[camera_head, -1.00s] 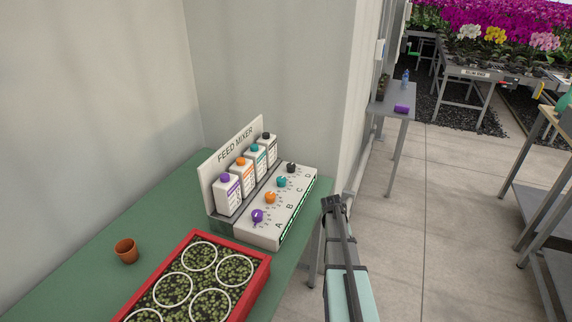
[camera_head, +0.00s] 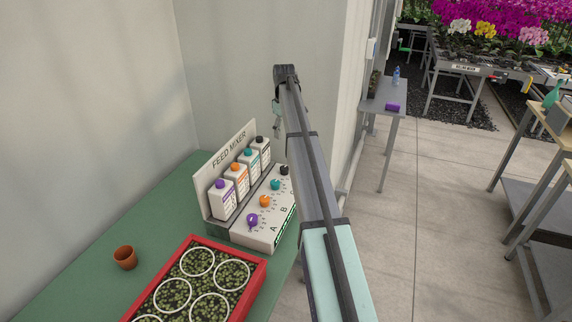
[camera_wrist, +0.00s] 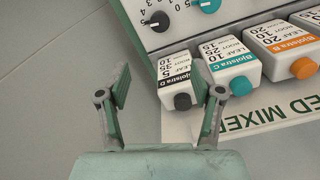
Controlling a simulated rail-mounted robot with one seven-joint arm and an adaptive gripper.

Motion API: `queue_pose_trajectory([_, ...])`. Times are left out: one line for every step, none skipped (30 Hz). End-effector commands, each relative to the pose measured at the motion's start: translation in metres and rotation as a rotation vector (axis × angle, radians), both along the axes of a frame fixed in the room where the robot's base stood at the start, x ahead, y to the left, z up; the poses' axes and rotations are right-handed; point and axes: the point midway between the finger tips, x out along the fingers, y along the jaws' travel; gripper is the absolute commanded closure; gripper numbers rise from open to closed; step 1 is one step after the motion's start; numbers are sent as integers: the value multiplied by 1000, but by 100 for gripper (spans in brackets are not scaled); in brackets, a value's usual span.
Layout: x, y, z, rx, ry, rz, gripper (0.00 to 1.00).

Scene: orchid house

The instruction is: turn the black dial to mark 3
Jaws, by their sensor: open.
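The feed mixer (camera_head: 262,236) is a white panel on the green bench with a row of dials. Its black dial (camera_head: 284,170) is at the far end, beside my arm; it also shows in the wrist view (camera_wrist: 160,21) at the top, with printed numbers to its left. A teal dial (camera_head: 275,184), an orange dial (camera_head: 265,200) and a purple dial (camera_head: 252,219) follow toward the near end. My gripper (camera_wrist: 161,97) is open and empty, pointing down, with its fingers near the black-capped bottle (camera_wrist: 175,80). The black dial is beyond the fingertips, apart from them.
Capped bottles (camera_head: 239,178) stand along the mixer in front of its upright sign (camera_head: 228,150). A red tray (camera_head: 254,290) of seedlings and a terracotta pot (camera_head: 125,257) are on the bench. A wall rises behind the mixer.

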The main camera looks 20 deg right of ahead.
Motion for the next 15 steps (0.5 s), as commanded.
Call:
queue_pose_trajectory([-1, 0, -6, 0, 1, 0, 34])
queue_pose_trajectory([-2, 0, -10, 0, 1, -1, 34])
queue_pose_trajectory([-2, 0, -16, 0, 2, -1, 34])
queue_pose_trajectory([-2, 0, -20, 0, 2, -1, 34])
queue_pose_trajectory([-2, 0, -25, 0, 2, -1, 34])
queue_pose_trajectory([-2, 0, -32, 0, 2, -1, 34])
queue_pose_trajectory([-2, 0, -39, 0, 2, -1, 34])
queue_pose_trajectory([-2, 0, -44, 0, 3, -2, 34])
queue_pose_trajectory([-3, 0, -52, 0, 3, -2, 34])
queue_pose_trajectory([-2, 0, -58, 0, 2, -2, 34])
queue_pose_trajectory([-2, 0, -64, 0, 3, -2, 34])
queue_pose_trajectory([-2, 0, -72, 0, 3, -2, 34])
queue_pose_trajectory([-2, 0, -78, -1, 2, -2, 34])
queue_pose_trajectory([-2, 0, -84, 0, 3, -2, 34])
queue_pose_trajectory([-2, 0, -92, 0, 3, -2, 34])
